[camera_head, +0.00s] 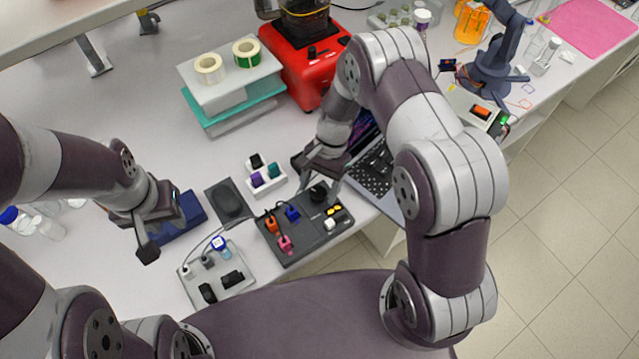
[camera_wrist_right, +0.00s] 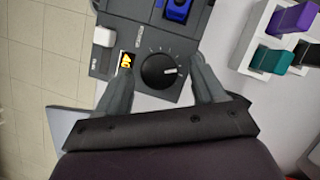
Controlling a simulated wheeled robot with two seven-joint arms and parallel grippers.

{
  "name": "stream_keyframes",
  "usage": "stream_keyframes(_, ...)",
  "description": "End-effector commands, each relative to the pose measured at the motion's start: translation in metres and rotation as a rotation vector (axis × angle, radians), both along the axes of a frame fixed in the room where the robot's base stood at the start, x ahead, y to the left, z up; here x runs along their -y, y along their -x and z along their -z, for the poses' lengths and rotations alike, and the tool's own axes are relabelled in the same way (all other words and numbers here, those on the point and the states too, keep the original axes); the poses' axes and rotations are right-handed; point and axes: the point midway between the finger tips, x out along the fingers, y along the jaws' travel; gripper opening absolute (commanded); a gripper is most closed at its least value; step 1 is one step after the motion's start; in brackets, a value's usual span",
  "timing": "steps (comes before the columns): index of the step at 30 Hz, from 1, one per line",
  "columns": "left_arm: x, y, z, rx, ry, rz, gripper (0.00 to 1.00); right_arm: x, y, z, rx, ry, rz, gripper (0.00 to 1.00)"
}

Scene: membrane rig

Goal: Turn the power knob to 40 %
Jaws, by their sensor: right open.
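The black round power knob (camera_wrist_right: 158,71) sits on the dark grey control panel (camera_wrist_right: 112,12), its white pointer line toward the right in the right wrist view. A small display (camera_wrist_right: 127,63) beside it shows orange digits that look like 40, turned sideways. My right gripper (camera_wrist_right: 160,66) is open, with one finger on each side of the knob and a visible gap on both sides. In the head view the knob (camera_head: 318,192) is just below my right gripper (camera_head: 319,178). My left gripper (camera_head: 160,228) is over the bench at left; its finger opening is unclear.
The panel also carries coloured plugs (camera_head: 285,243) and a white switch (camera_wrist_right: 103,37). A white holder (camera_wrist_right: 250,42) with coloured blocks stands beside it. A laptop (camera_head: 372,172) is close to my right arm. A blue box (camera_head: 185,222) lies by my left gripper.

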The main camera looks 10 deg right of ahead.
Motion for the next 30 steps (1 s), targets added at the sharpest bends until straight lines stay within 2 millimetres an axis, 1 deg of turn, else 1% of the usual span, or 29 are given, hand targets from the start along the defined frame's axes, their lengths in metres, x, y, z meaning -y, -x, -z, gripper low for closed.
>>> stream_keyframes(2,0.0,0.0,0.001,0.0,0.0,0.0,0.36,0.0,0.0,-0.001,0.0,0.0,0.0,0.69)
stream_keyframes(5,0.0,0.0,0.005,0.0,0.0,0.0,0.36,0.003,-0.003,-0.008,0.001,-0.001,-0.001,0.69)
stream_keyframes(8,0.0,0.0,0.012,0.0,0.0,0.0,0.36,0.008,-0.009,-0.025,0.004,0.0,0.0,0.69)
stream_keyframes(13,0.0,0.0,0.021,0.0,0.0,0.0,0.36,0.019,-0.022,-0.066,0.006,0.0,0.001,0.69)
stream_keyframes(14,0.0,0.0,0.019,-0.001,0.0,0.0,0.36,0.021,-0.023,-0.074,0.004,0.0,0.001,0.69)
stream_keyframes(15,0.0,0.0,0.002,-0.001,0.0,0.0,0.36,0.023,-0.024,-0.09,-0.002,0.0,0.001,0.69)
stream_keyframes(19,0.0,0.0,-0.015,0.001,0.0,0.0,0.36,0.028,-0.03,-0.108,-0.002,0.0,0.001,0.69)
stream_keyframes(21,0.0,0.0,-0.021,0.001,0.0,0.0,0.36,0.03,-0.032,-0.114,-0.001,0.001,0.001,0.69)
stream_keyframes(24,0.0,0.0,-0.025,0.0,0.0,0.0,0.36,0.032,-0.034,-0.118,-0.002,0.001,0.0,0.69)
stream_keyframes(30,0.0,0.0,-0.025,0.0,0.0,0.0,0.36,0.033,-0.035,-0.117,-0.001,0.001,0.0,0.69)
